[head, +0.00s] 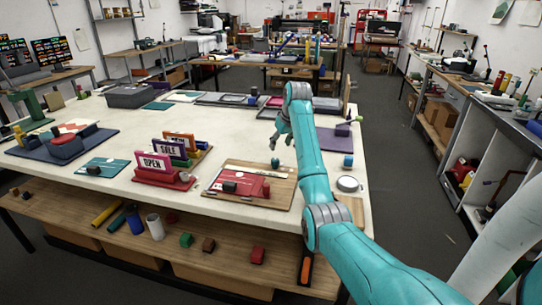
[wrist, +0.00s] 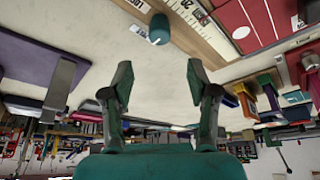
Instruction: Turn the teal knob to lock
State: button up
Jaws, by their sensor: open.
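A small teal knob (head: 275,162) stands at the far edge of a wooden board (head: 284,192) that carries a red plate (head: 252,189). In the wrist view the teal knob (wrist: 148,31) shows at top centre, with a white mark on its end, beside the wooden board's edge (wrist: 207,42). My gripper (head: 281,141) is above the white table, just beyond the knob in the head view. In the wrist view my gripper (wrist: 158,78) has its two dark fingers wide apart with nothing between them. The knob lies beyond the fingertips, apart from them.
OPEN and SALE signs on stands (head: 154,163) are left of the board.

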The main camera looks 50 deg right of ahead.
aim_at(275, 159)
jog(key=x, duration=1)
jog(key=shift+w+f, duration=0.1)
jog(key=shift+f, duration=0.15)
grip_shut()
